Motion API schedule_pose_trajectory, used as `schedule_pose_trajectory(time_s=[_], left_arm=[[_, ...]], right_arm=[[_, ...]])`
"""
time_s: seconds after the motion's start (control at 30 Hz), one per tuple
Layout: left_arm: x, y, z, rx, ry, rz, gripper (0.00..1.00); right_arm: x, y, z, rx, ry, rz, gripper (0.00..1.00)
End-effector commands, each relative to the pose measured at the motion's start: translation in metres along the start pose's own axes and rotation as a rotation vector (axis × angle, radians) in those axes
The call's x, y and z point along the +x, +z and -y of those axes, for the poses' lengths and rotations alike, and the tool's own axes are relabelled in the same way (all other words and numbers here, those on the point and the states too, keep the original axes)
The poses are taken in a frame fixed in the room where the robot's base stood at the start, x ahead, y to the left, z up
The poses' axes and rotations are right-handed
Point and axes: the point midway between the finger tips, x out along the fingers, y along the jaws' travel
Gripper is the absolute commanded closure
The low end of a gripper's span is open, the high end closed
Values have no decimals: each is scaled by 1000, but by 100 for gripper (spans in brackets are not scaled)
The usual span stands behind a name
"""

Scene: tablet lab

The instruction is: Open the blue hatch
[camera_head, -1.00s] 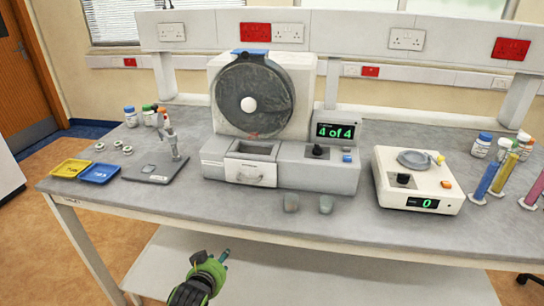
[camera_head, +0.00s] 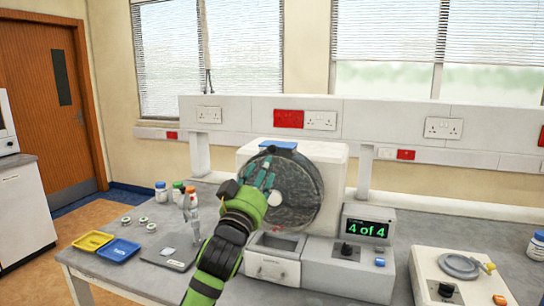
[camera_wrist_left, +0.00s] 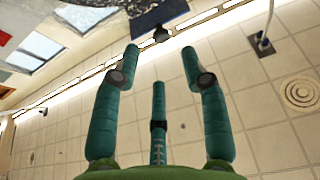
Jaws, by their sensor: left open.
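The blue hatch (camera_head: 283,145) is a flat strip on top of the drum machine (camera_head: 328,160), above the grey round drum (camera_head: 308,198). It looks closed, lying flat. My left gripper (camera_head: 261,168) is raised in front of the drum's upper left part, just below and left of the hatch in the picture. Its teal fingers are spread and empty, also in the left wrist view (camera_wrist_left: 160,58). A dark blue piece (camera_wrist_left: 160,14) at the top of that view, beyond the fingertips, may be the hatch. The gripper looks apart from it. My right gripper is not in view.
A display (camera_head: 367,230) reading "4 of 4" stands right of the drum. The front tray (camera_head: 272,266) is below it. A yellow tray (camera_head: 92,241), a blue tray (camera_head: 118,250) and a grey stand (camera_head: 190,225) are at left. Free space lies above the machine.

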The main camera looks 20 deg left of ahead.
Motion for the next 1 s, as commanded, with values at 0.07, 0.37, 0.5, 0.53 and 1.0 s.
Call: schedule_pose_trajectory(time_s=[0.07,0.37,0.5,0.53,1.0], left_arm=[[8,-3,0,0,0,-2,56],[49,-3,0,-1,0,1,56],[62,-2,0,1,-1,1,56],[64,-2,0,1,-1,1,56],[69,0,0,0,0,1,88]], right_arm=[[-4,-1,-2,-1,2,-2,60],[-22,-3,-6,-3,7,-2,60],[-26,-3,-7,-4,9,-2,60],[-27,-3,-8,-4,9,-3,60],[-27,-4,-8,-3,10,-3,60]])
